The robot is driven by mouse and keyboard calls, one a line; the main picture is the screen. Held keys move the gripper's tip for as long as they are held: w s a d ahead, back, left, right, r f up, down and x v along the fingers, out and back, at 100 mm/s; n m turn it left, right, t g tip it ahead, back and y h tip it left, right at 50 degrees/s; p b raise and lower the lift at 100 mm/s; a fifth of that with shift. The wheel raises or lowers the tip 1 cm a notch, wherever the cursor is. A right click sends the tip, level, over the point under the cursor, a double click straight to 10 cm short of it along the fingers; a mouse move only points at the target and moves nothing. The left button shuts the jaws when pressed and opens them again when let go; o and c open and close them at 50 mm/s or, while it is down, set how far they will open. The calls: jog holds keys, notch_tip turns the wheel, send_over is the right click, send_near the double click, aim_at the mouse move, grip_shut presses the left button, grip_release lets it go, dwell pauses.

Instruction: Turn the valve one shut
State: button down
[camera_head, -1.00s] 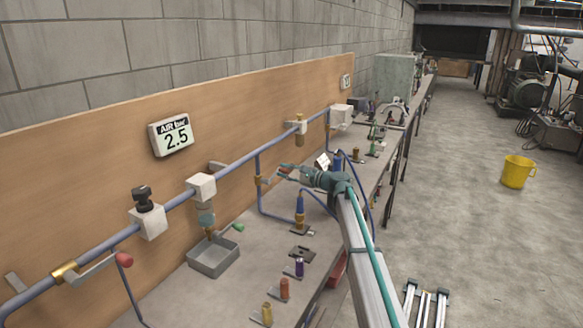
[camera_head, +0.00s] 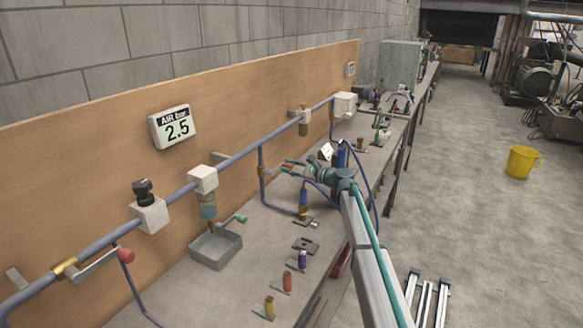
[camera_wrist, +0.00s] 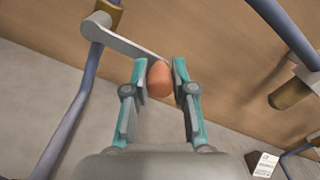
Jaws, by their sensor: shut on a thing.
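A brass valve (camera_head: 262,172) sits on a blue drop pipe in front of the wooden board. In the wrist view its grey lever (camera_wrist: 135,42) runs from the brass body (camera_wrist: 108,14) at upper left to an orange-red knob (camera_wrist: 160,80). My gripper (camera_wrist: 160,76) has its teal fingers on both sides of this knob and is shut on it. In the head view my gripper (camera_head: 287,167) reaches the lever end from the right and hides part of it. I cannot read a label on the valve.
A second lever valve with a red knob (camera_head: 125,255) is at lower left. A grey tray (camera_head: 215,250), a blue-and-brass fitting (camera_head: 303,198) and small coloured fittings stand on the bench. Blue hoses (camera_head: 367,185) loop near my arm. A yellow bucket (camera_head: 522,161) stands on the floor.

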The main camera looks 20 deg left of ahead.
jog(key=c, duration=0.9)
grip_release()
jog(key=shift+c, duration=0.2)
jog(key=v, duration=1.2)
